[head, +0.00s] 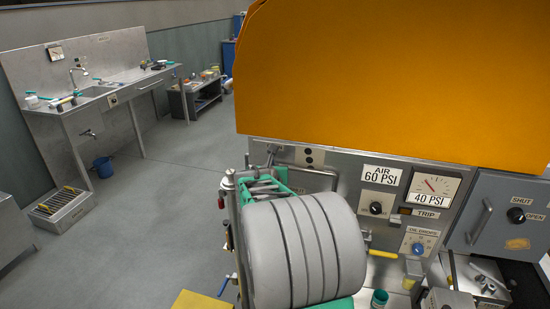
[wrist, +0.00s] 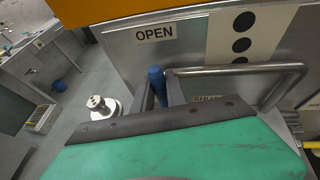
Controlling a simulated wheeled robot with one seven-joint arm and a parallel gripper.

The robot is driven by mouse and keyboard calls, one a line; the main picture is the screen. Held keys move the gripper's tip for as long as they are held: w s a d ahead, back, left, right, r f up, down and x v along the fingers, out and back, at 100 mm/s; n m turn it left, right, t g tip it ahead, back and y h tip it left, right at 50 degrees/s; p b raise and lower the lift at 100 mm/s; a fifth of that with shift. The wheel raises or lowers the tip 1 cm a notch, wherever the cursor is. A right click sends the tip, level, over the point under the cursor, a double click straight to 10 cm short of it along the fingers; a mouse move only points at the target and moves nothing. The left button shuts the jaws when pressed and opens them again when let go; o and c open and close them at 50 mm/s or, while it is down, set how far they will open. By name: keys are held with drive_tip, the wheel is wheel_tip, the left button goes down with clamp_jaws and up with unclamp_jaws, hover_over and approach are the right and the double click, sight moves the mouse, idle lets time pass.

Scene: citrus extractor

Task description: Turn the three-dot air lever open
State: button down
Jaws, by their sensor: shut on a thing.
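The three-dot plate (wrist: 242,45) is at the upper right in the wrist view, on the steel panel. It also shows in the head view (head: 310,156). The air lever's blue handle (wrist: 156,76) stands below the OPEN label (wrist: 155,33) in the wrist view. My gripper (wrist: 159,92) is shut on this handle, with a grey finger on either side. The lever's lower part is hidden behind my gripper's dark edge and green cover. A second label (wrist: 207,98) beneath the bar is mostly hidden. In the head view my arm hides the lever.
A bent metal bar handle (wrist: 240,70) runs just right of my fingers. A pale round fitting (wrist: 99,106) stands to their left. An orange hood (head: 385,75) overhangs the panel. Gauges and a knob (head: 376,208) sit to the right. Open floor (head: 150,220) lies left.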

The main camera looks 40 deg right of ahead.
idle(0.3)
drive_tip(key=c, duration=1.3)
unclamp_jaws()
drive_tip(key=shift+w, duration=0.1)
drive_tip(key=shift+c, duration=0.2)
drive_tip(key=b+v, duration=0.1)
drive_tip(key=v, duration=0.6)
drive_tip(key=shift+s+a, duration=0.25)
drive_tip(key=shift+r, duration=0.1)
